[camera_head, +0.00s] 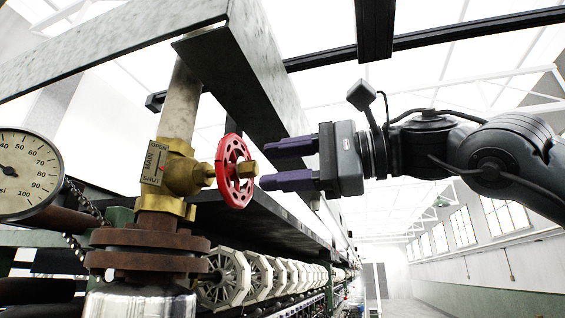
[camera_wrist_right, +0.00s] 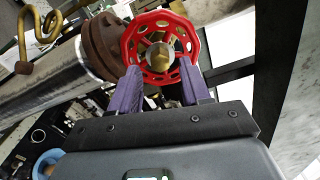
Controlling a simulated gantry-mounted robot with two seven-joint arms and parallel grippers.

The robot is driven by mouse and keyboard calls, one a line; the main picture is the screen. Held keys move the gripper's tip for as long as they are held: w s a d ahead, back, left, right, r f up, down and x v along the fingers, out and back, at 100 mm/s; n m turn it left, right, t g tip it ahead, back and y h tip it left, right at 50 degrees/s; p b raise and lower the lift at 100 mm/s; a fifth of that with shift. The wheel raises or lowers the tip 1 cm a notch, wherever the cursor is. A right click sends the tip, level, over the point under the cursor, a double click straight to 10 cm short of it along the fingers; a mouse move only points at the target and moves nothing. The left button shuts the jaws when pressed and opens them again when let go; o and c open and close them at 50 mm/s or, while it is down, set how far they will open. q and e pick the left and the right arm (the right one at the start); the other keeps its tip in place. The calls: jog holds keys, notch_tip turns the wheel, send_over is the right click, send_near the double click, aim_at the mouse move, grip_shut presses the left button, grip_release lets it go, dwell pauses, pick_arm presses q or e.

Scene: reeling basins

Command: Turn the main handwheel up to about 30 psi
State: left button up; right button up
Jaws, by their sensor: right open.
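The red main handwheel (camera_head: 227,172) stands upright on the right end of a brass valve (camera_head: 181,177), with a brass hub at its centre. In the wrist view the red handwheel (camera_wrist_right: 133,35) lies straight ahead, the hub between the fingertips (camera_wrist_right: 160,68). Contact is unclear.
A rusty flange (camera_head: 147,250) and pipe sit below the valve. A grey metal beam (camera_head: 250,75) runs close behind and above the wheel. A row of white reels (camera_head: 222,279) lies below. The space to the right, under my right arm, looks free.

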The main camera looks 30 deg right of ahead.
aim_at(244, 170)
jog(key=m, duration=0.3)
jog(key=m+p, duration=0.1)
jog(key=m, duration=0.4)
jog(key=shift+r, duration=0.1)
jog(key=m+p, duration=0.1)
jog(key=m, duration=0.2)
jog(key=shift+m, duration=0.4)
jog(key=m, duration=0.3)
jog(key=shift+w+a+m+p, duration=0.3)
jog(key=shift+w+a+p, duration=0.1)
jog(key=shift+p, duration=0.15)
jog(key=shift+p+x, duration=0.3)
jog(key=shift+x, duration=0.6)
